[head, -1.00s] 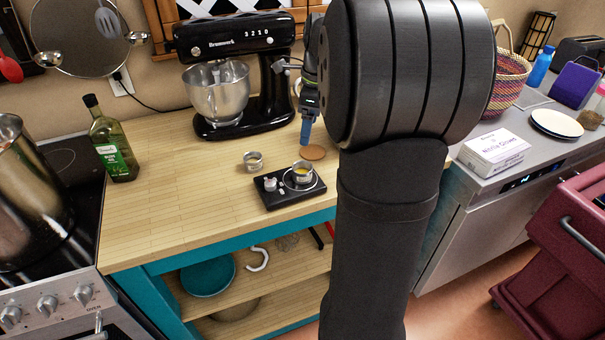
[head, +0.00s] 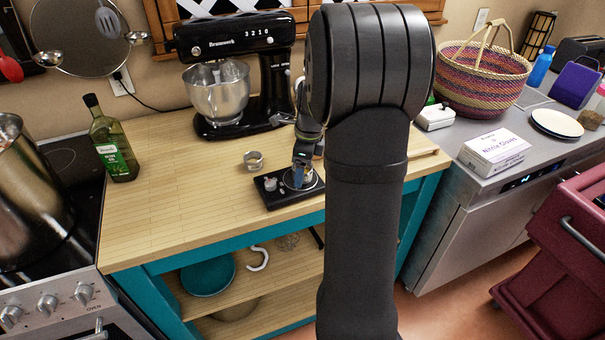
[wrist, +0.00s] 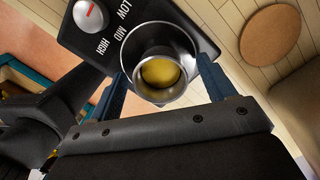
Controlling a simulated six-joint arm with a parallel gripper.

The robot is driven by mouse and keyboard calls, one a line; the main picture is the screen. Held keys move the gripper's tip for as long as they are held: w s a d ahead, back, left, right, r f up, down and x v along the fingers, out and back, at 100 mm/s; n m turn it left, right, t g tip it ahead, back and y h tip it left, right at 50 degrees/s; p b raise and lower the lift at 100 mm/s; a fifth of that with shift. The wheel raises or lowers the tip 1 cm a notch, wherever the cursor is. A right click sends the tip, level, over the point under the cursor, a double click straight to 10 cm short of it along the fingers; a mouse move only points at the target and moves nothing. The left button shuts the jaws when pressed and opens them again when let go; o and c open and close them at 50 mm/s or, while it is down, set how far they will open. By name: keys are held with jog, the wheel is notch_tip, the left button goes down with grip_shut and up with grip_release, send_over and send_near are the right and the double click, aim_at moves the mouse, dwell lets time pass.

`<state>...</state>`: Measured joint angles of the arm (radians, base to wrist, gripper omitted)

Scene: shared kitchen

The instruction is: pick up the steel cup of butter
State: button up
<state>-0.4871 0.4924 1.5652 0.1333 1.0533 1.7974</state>
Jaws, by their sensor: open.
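The steel cup of butter (wrist: 160,76) stands on the round plate of a small black hot plate (wrist: 78,38), with yellow butter inside. In the wrist view my gripper (wrist: 164,80) is open, with one blue finger on each side of the cup. I cannot tell whether the fingers touch it. In the head view my gripper (head: 301,176) points down over the hot plate and mostly hides the cup. The hot plate has a knob (wrist: 90,15) marked LOW, MID and HIGH.
A black stand mixer (head: 270,95) is at the back. A round cork mat (wrist: 269,33) lies beside the hot plate. A green bottle (head: 112,145) stands at the left.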

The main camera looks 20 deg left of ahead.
jog(key=shift+f, duration=0.15)
jog(key=c, duration=1.2)
